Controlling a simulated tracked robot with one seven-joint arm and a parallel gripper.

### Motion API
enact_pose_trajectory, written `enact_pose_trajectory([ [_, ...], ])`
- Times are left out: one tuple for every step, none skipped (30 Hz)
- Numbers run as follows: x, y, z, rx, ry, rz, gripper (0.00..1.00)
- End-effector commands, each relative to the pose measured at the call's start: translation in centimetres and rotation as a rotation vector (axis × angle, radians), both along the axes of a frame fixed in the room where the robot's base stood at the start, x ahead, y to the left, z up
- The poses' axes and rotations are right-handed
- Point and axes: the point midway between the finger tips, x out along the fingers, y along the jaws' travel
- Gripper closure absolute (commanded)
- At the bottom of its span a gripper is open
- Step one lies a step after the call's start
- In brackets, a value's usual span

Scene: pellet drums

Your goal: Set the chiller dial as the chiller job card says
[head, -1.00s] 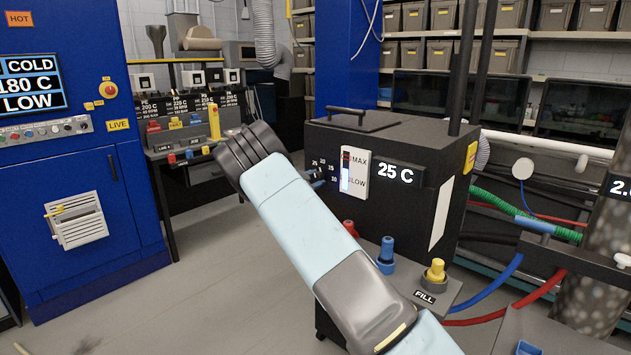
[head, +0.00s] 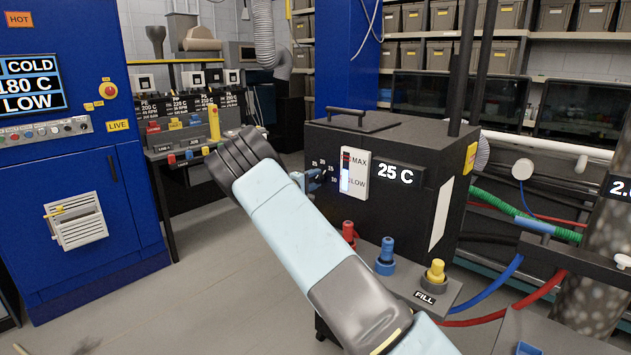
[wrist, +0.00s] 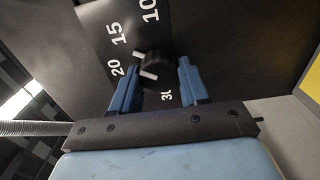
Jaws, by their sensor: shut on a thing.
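The black chiller (head: 400,185) stands in the middle of the head view, with a lit 25 C readout (head: 395,174) and a MAX/LOW level gauge (head: 354,173). Its round black dial (wrist: 155,68) with a white mark shows in the wrist view, among printed 10, 15, 20 and 30. No readable job card is in view.
Red (head: 349,234), blue (head: 386,256) and yellow (head: 435,272) fittings stand on a ledge below the chiller's front, near my arm. A blue cabinet (head: 90,170) is at left. Hoses run at right. The floor between cabinet and chiller is clear.

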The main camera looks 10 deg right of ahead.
Motion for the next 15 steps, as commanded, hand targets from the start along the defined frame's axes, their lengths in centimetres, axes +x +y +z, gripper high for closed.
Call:
enact_pose_trajectory([
  [0.01,-0.08,-0.09,0.018,-0.023,0.0,0.86],
  [0.02,-0.07,-0.1,0.029,-0.038,0.0,0.86],
  [0.01,-0.07,-0.11,0.042,-0.056,0.0,0.86],
  [0.0,-0.06,-0.12,0.053,-0.069,0.0,0.86],
  [0.0,-0.06,-0.13,0.061,-0.08,0.0,0.86],
  [-0.01,-0.06,-0.14,0.072,-0.095,0.0,0.86],
  [-0.01,-0.06,-0.14,0.079,-0.105,0.0,0.86],
  [-0.02,-0.05,-0.15,0.086,-0.114,0.0,0.86],
  [-0.02,-0.05,-0.16,0.094,-0.124,0.0,0.86],
  [-0.03,-0.05,-0.17,0.099,-0.131,0.0,0.86],
  [-0.03,-0.05,-0.18,0.104,-0.137,0.0,0.86],
  [-0.04,-0.05,-0.19,0.109,-0.145,-0.001,0.86],
  [-0.04,-0.05,-0.2,0.112,-0.149,-0.001,0.86],
  [-0.04,-0.05,-0.21,0.114,-0.152,-0.001,0.86],
  [-0.05,-0.05,-0.22,0.118,-0.157,-0.001,0.86],
])
